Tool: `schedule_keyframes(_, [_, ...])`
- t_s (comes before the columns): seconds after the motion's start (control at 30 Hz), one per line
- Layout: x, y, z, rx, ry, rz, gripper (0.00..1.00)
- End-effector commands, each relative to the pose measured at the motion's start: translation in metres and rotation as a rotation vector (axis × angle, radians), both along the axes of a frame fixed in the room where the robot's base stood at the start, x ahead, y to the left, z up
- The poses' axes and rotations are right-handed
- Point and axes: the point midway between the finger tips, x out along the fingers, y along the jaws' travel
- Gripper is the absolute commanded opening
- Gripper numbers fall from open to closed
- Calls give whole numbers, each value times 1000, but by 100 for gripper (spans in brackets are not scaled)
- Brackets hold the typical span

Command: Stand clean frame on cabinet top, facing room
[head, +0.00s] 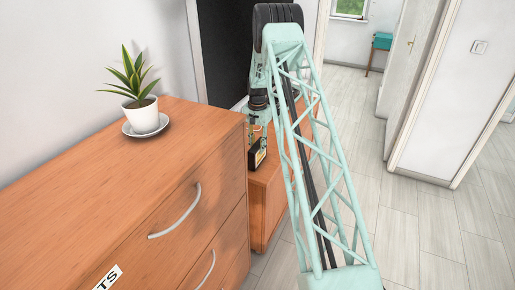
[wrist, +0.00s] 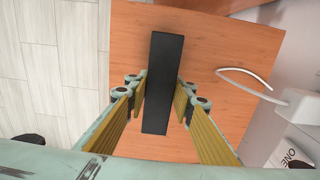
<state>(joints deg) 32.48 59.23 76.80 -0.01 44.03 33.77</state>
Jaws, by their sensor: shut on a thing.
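A dark picture frame (head: 257,154) shows in the head view beyond the tall dresser, partly hidden by my arm. In the wrist view I look down on its narrow black edge (wrist: 163,70), so it appears upright. My gripper (wrist: 163,100) is shut on it, with yellow pads on both sides. In the head view my gripper (head: 258,122) is above the frame and partly hidden. Below the frame is the wooden top of a lower cabinet (wrist: 215,110); its front (head: 262,205) shows in the head view. I cannot tell whether the frame touches the top.
A tall wooden dresser (head: 190,135) with a potted plant (head: 141,112) on a saucer stands at the near left. Open floor (head: 430,235) is at right.

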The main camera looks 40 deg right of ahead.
Motion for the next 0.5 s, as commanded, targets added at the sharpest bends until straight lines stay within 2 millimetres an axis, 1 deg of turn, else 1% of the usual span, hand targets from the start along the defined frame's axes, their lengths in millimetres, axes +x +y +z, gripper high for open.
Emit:
schedule_keyframes(0.23, [0,0,1,-1,-1,0,8])
schedule_keyframes(0.43, [0,0,-3,-1,-1,0,8])
schedule_keyframes(0.47, [0,0,-3,-1,0,0,25])
schedule_keyframes(0.5, [0,0,-2,-1,0,0,29])
